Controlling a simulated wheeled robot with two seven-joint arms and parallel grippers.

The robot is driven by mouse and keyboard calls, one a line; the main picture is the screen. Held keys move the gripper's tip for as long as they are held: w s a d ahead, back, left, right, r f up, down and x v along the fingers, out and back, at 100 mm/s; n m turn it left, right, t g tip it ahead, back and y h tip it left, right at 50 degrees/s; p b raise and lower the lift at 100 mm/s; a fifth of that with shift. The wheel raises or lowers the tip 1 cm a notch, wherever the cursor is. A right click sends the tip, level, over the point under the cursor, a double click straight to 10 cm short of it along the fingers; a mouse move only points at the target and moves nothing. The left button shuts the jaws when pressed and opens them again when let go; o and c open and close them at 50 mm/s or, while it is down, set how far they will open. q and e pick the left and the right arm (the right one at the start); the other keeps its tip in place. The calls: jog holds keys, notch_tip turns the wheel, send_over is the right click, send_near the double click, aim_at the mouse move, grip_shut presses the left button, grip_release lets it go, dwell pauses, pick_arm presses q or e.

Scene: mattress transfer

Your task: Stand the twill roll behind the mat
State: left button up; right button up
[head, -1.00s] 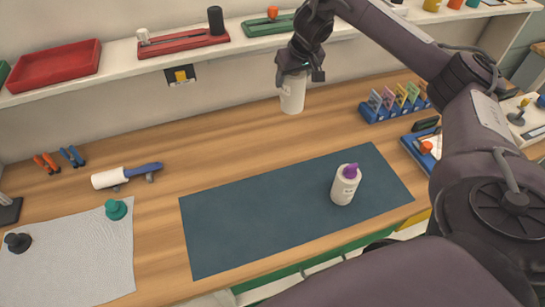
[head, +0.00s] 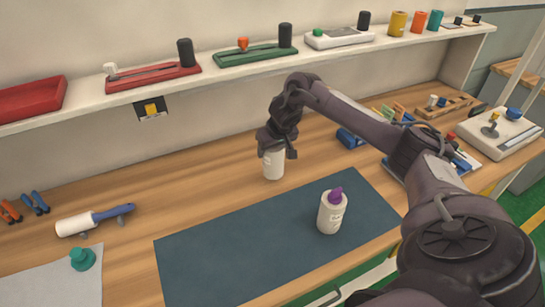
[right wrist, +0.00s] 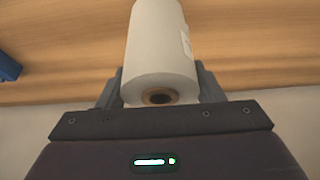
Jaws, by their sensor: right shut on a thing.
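The twill roll (head: 273,164) is a white cylinder, upright behind the far edge of the dark blue-green mat (head: 215,257). My right gripper (head: 275,148) comes from above and is shut on the roll's upper end. In the right wrist view the roll (right wrist: 160,50) sits between the two fingers, its brown hollow core facing the camera. I cannot tell for sure whether its base touches the wooden table. My left gripper is not in view.
A white bottle with a purple cap (head: 331,213) stands on the mat. A lint roller (head: 92,220) lies to the left. A blue rack (head: 350,138) is right of the roll. A wall shelf (head: 225,68) runs behind. The wood left of the roll is clear.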

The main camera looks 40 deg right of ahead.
jog(key=shift+f, duration=1.75)
jog(key=o, duration=1.2)
jog(key=shift+f, duration=0.1)
jog(key=b+v, duration=0.1)
jog(key=v, duration=0.9)
jog(key=shift+p+v, duration=0.6)
jog(key=shift+v, duration=0.55)
